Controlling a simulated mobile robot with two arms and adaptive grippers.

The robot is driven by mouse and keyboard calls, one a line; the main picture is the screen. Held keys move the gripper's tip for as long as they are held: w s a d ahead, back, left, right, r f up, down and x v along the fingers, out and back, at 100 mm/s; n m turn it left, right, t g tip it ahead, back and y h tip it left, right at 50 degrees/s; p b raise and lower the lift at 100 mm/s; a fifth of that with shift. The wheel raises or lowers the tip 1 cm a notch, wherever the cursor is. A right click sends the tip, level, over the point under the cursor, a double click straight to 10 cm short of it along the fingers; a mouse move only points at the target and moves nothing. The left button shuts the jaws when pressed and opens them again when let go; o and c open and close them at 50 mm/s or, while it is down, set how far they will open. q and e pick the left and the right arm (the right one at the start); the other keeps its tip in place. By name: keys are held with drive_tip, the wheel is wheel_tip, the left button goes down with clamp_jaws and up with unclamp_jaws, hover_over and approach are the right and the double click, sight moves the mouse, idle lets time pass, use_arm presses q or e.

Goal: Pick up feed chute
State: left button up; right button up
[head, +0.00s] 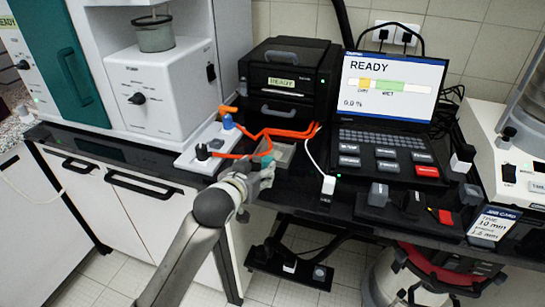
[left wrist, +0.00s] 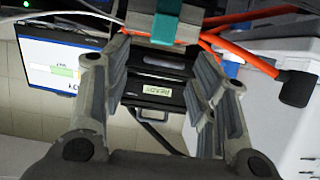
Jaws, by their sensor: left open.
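What looks like the feed chute (head: 284,153) is a small grey tray with a teal band, at the front edge of the black bench in the head view. In the left wrist view its grey body and teal band (left wrist: 165,26) show at the top middle. My left gripper (head: 262,172) is at the chute's near end and partly hides it. Its fingers are open in the left wrist view (left wrist: 157,50), with the chute just beyond and between the tips. I cannot tell whether they touch it. My right gripper is not in view.
Orange cables (head: 285,132) run from a white switch box (head: 208,146) close behind the chute. A black unit (head: 285,80) stands behind and a laptop (head: 392,90) to the right. A white plug (head: 328,186) lies right of the chute.

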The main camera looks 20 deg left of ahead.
sight(267, 160)
use_arm(q)
drive_tip(key=shift+p+x, duration=0.35)
drive_tip(key=shift+x, duration=3.9)
drive_tip(key=shift+s+a, duration=0.1)
drive_tip(key=c, duration=1.2)
